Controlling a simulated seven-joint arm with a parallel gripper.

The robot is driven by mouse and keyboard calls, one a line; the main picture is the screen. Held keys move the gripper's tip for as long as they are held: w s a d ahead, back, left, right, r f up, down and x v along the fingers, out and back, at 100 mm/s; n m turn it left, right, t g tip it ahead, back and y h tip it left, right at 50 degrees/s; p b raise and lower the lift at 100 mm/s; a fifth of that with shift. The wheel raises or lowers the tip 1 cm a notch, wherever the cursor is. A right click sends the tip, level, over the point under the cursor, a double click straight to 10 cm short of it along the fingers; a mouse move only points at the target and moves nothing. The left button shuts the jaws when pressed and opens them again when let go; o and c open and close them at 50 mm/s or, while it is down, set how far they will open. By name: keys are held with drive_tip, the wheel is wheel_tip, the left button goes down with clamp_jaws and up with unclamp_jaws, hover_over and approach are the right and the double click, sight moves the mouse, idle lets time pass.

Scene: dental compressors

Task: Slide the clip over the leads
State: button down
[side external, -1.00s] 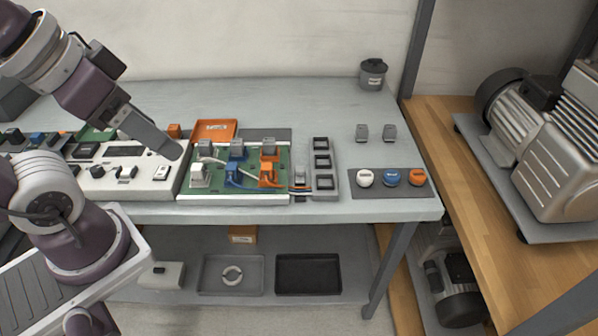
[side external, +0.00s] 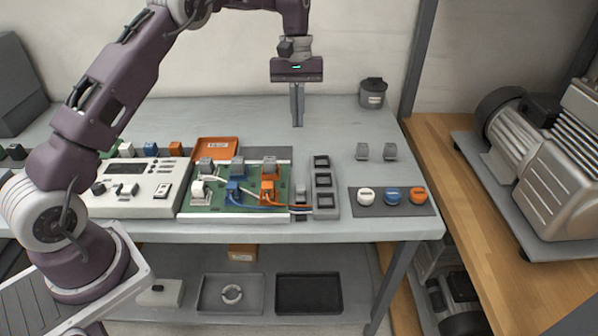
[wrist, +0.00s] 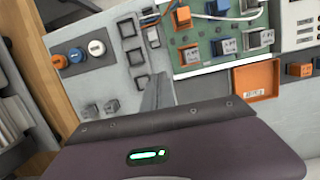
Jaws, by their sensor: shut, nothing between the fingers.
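The leads, a blue and an orange one (side external: 288,207), run from plugs on the green board (side external: 212,199) rightward to the board's right edge. A small grey piece (side external: 301,193), which may be the clip, sits just behind the lead ends; I cannot tell whether it touches them. It also shows in the wrist view (wrist: 152,37). Two similar small grey pieces (side external: 376,151) stand apart on the bench to the right. My gripper (side external: 298,124) points down above the bench behind the board, fingers together and empty. In the wrist view its fingers (wrist: 157,92) hide part of the bench.
A grey three-slot holder (side external: 325,199) stands right of the board. White, blue and orange round caps lie on a dark mat (side external: 405,208). An orange tray (side external: 214,142) lies behind the board, a white instrument (side external: 128,190) left of it. The bench's back right holds a lidded pot (side external: 373,92).

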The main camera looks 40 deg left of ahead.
sight(301, 191)
drive_tip(key=f, duration=0.2)
drive_tip(key=shift+w+a+f, duration=0.2)
drive_tip(key=shift+w+f, duration=0.15)
drive_tip(key=shift+f, duration=0.05)
drive_tip(key=shift+f, duration=0.1)
drive_tip(key=x, duration=0.9)
drive_tip(key=shift+s+d+f, duration=0.15)
drive_tip(key=shift+s+f, duration=0.1)
drive_tip(key=shift+s+d+f, duration=0.1)
drive_tip(key=shift+s+d, duration=1.3)
drive_tip(key=shift+s+d, duration=1.7)
